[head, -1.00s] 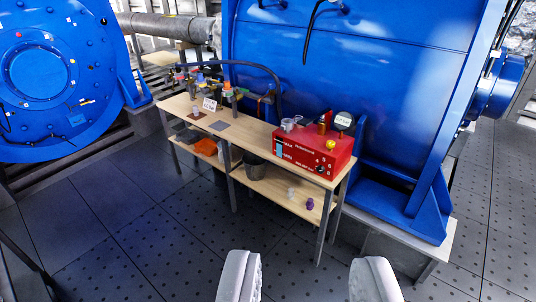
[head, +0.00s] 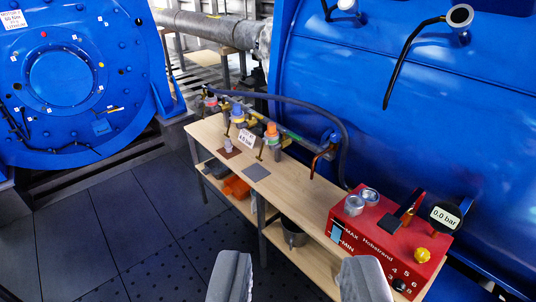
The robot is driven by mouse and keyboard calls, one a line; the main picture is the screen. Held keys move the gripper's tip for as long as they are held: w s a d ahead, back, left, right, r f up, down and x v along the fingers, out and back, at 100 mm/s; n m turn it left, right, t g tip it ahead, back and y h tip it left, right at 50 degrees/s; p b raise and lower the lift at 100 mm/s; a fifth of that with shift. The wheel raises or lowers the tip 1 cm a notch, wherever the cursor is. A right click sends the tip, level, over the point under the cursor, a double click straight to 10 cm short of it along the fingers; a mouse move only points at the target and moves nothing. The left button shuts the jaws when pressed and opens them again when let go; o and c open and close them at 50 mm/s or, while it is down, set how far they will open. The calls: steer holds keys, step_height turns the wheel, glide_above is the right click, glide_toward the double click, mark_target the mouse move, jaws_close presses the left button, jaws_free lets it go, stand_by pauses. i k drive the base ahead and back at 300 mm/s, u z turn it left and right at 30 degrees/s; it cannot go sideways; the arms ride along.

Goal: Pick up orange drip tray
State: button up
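The orange drip tray (head: 236,187) sits on the lower shelf of the wooden bench, toward its far left end, partly hidden under the bench top. My gripper (head: 298,280) shows at the bottom of the head view with its two grey fingers wide apart. Nothing is between the fingers. It is well short of the tray, in front of the bench, and does not touch it.
The wooden bench top (head: 288,205) carries a red pump box (head: 385,245) at its right end and valves with a sign (head: 247,138) at its far end. A dark bucket (head: 292,232) stands on the lower shelf. Blue machines stand behind and left. The dark floor (head: 130,220) at left is clear.

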mark_target(236, 185)
steer(key=u, duration=0.25)
steer(key=i, duration=1.55)
steer(key=u, duration=0.4)
steer(key=i, duration=1.25)
steer(key=u, duration=0.15)
